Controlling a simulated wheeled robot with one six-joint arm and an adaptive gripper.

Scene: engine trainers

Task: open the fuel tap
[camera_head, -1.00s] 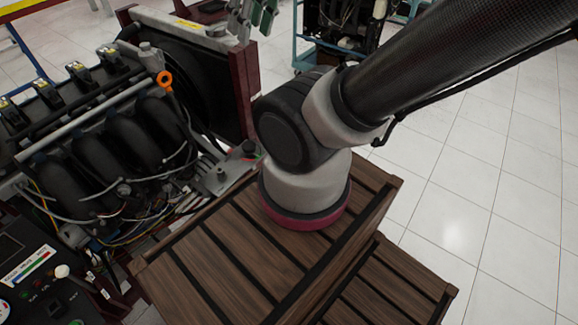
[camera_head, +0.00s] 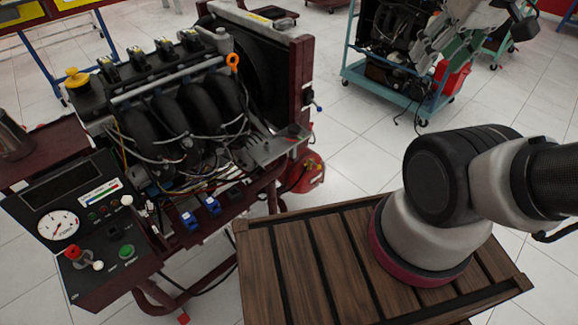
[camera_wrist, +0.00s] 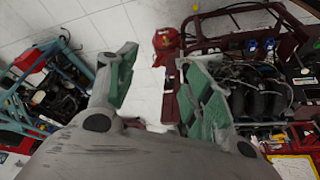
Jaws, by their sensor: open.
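The engine trainer (camera_head: 180,120) stands at the left in the head view, in a dark red frame. A red tank (camera_head: 305,172) sits low at its right side. It also shows at the top middle of the wrist view (camera_wrist: 166,42), ahead of the gap between my fingers. The fuel tap is too small to make out for certain. My gripper (camera_head: 436,48) is at the top right of the head view, apart from the tank. In the wrist view my gripper (camera_wrist: 155,72) is open and empty, with green pads.
A teal cart (camera_head: 385,85) with another engine and a red can (camera_head: 452,78) stands behind my gripper. The trainer's control panel (camera_head: 85,225) is at lower left. My slatted wooden deck fills the lower right. Tiled floor (camera_head: 350,150) lies clear between trainer and cart.

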